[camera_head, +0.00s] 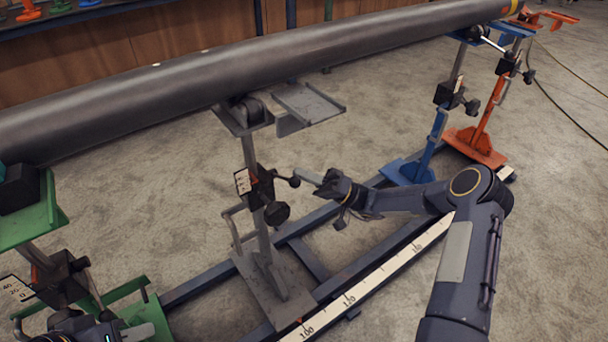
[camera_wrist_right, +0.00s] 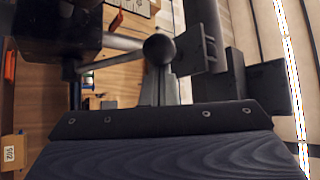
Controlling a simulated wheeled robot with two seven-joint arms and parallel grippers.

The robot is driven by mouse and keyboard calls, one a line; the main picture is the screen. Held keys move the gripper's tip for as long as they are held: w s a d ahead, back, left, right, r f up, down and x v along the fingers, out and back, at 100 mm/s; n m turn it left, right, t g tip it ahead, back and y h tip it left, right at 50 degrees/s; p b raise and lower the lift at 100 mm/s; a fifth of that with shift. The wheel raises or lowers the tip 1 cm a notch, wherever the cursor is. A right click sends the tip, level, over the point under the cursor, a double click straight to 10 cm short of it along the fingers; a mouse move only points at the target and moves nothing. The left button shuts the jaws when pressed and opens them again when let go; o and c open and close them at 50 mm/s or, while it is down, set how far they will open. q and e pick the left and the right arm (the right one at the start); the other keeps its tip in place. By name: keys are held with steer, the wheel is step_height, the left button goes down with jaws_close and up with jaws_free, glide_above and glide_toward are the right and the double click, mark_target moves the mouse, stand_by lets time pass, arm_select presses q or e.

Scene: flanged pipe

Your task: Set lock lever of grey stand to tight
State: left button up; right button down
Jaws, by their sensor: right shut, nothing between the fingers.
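The grey stand (camera_head: 252,170) stands upright under the pipe near the middle of the head view. Its lock lever has a black ball knob (camera_head: 294,181) and sticks out to the right of the black clamp block. The knob also shows in the right wrist view (camera_wrist_right: 159,49). A larger black knob (camera_head: 277,213) sits below the lever. My right gripper (camera_head: 322,184) is shut and empty, just right of the lever's ball; contact cannot be told. My left gripper (camera_head: 88,330) is partly in view at the bottom left edge, its fingers not clear.
A long dark pipe (camera_head: 240,65) crosses above the stands. A green stand (camera_head: 40,215) is at left; blue (camera_head: 415,168) and orange (camera_head: 478,140) stands are at right. A rail with a scale (camera_head: 370,280) runs along the floor. A cable (camera_head: 570,110) lies at far right.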

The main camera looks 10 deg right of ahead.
step_height(320, 180, down, 13)
steer(key=n+g+y+b, duration=0.2)
steer(key=n+b, duration=0.2)
steer(key=b, duration=1)
steer(key=shift+r+g, duration=0.2)
steer(key=shift+g, duration=0.1)
steer(key=w+d+f+p, duration=0.2)
steer(key=w+d+f, duration=0.1)
steer(key=d, duration=0.5)
steer(key=shift+w+f, duration=0.4)
